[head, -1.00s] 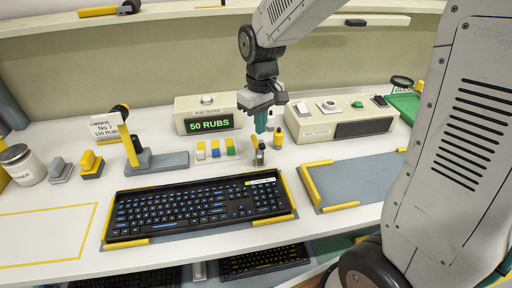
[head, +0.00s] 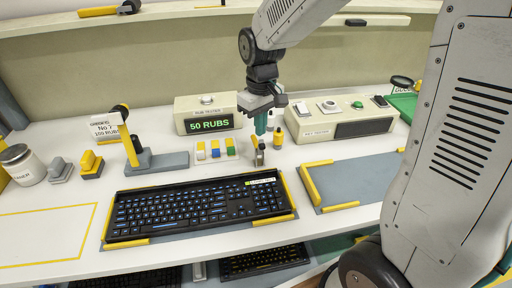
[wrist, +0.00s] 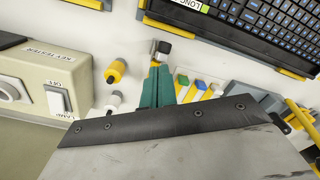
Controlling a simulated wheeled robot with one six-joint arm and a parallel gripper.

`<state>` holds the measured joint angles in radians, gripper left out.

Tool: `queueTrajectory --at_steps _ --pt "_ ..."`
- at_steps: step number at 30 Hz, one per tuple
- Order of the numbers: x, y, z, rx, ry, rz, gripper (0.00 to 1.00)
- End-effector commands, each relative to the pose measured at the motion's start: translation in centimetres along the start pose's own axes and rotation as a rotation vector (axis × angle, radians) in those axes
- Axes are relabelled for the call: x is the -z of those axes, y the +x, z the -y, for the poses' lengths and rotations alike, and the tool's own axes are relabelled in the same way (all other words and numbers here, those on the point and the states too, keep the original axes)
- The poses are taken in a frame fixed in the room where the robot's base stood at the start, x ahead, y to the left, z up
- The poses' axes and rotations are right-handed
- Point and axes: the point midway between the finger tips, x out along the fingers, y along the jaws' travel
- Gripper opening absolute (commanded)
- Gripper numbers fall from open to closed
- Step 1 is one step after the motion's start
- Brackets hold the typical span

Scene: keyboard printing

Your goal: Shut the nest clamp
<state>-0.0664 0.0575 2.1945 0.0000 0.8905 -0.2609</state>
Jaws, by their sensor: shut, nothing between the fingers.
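A keyboard (head: 195,207) lies in its yellow-edged nest (head: 124,242); part of it also shows in the wrist view (wrist: 265,30). The nest clamp (head: 259,155) is a small metal and yellow piece at the back edge of the nest, right of its middle. In the wrist view the clamp (wrist: 161,48) shows a dark and pale metal head just beyond my fingertips. My gripper (head: 261,130) points down with its teal fingers shut and empty. The fingertips (wrist: 158,72) are right at the clamp; I cannot tell if they touch it.
A rub tester (head: 208,115) reading "50 RUBS" stands behind, left of my gripper. A key tester (head: 345,122) and a yellow bottle (head: 278,136) stand close on the right. Small coloured blocks (head: 215,150) are left of the clamp. An empty grey nest (head: 358,180) is at right.

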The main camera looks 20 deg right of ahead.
Motion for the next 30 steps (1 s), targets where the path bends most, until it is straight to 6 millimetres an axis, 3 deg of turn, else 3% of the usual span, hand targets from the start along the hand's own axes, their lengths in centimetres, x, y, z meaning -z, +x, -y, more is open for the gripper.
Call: queueTrajectory --at_steps 30 --pt "0.5 4.7 -0.2 0.002 0.0 0.008 0.0"
